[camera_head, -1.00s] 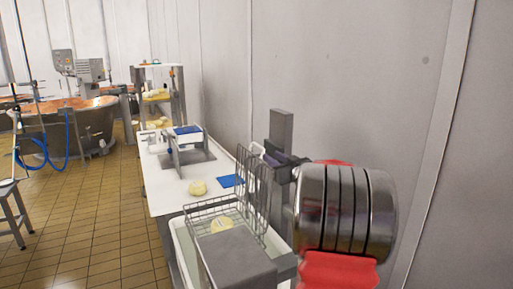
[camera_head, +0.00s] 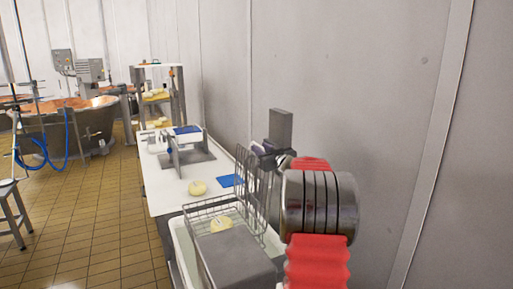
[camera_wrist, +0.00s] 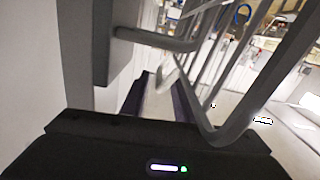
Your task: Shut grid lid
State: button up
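The grid lid (camera_head: 244,183) is a grey wire frame standing about upright at the right edge of a wire basket (camera_head: 194,213). A pale round piece (camera_head: 221,224) lies in the basket. My gripper (camera_head: 260,149) is at the lid's upper right side, on the wall side, partly hidden by my arm. In the wrist view, the two dark fingers of my gripper (camera_wrist: 160,100) stand apart with a pale gap between them. The lid's bent wires (camera_wrist: 222,132) cross close in front on the right. Contact between fingers and lid is unclear.
The basket sits in a white tub (camera_head: 183,246), with a grey block (camera_head: 238,258) at its near side. A white table (camera_head: 165,190) beyond holds a pale cheese (camera_head: 197,187) and a blue sheet (camera_head: 231,180). The wall (camera_head: 340,90) is close on the right.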

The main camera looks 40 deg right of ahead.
aim_at(254, 143)
jog(key=shift+x, duration=1.9)
jog(key=shift+c, duration=0.5)
jog(key=shift+s, duration=0.1)
grip_shut()
jog(key=shift+a, duration=0.1)
